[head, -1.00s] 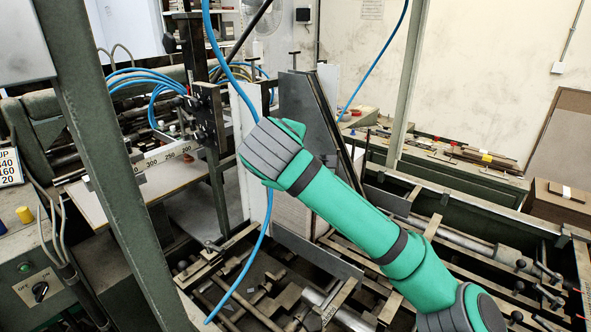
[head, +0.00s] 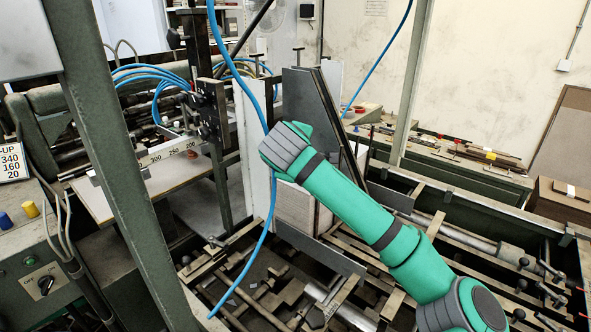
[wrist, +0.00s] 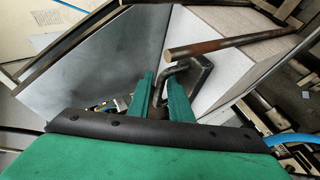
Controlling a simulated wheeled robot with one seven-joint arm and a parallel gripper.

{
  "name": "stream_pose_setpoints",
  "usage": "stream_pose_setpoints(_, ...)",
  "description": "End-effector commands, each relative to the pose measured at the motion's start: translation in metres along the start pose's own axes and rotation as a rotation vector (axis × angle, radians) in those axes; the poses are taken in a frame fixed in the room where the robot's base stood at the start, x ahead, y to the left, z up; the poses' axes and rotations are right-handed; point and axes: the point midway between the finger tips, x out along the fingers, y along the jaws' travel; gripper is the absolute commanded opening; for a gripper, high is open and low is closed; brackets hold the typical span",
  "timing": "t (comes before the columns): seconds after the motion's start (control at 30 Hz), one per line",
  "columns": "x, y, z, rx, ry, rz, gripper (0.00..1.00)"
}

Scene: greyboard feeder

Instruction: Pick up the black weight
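My gripper (wrist: 161,84) shows in the wrist view as two green fingers standing apart. A dark bent metal piece (wrist: 203,76), shaped like a looped handle, lies just beyond the fingertips, and one end of it reaches between the fingers. It may be part of the black weight, but I cannot tell. I cannot make out whether the fingers touch it. In the head view my green arm reaches up and left towards the upright plates, and my gripper is hidden there.
A brown rod (wrist: 225,45) runs just past the fingertips, over a pale stack (wrist: 225,75). A grey plate (wrist: 105,70) stands to the left. In the head view are a blue hose (head: 262,215), a green post (head: 110,150) and machine rails (head: 350,250) around my arm.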

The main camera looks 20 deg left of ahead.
Motion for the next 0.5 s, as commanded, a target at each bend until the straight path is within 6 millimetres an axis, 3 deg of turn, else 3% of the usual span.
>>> stream_pose_setpoints(0.07, -0.0002, -0.0004, -0.0011, -0.001, 0.001, 0.0, 0.16)
stream_pose_setpoints(0.13, -0.0003, -0.0006, -0.002, -0.001, 0.002, -0.001, 0.0)
stream_pose_setpoints(0.5, -0.0006, -0.0015, -0.0038, -0.002, 0.005, -0.002, 0.0)
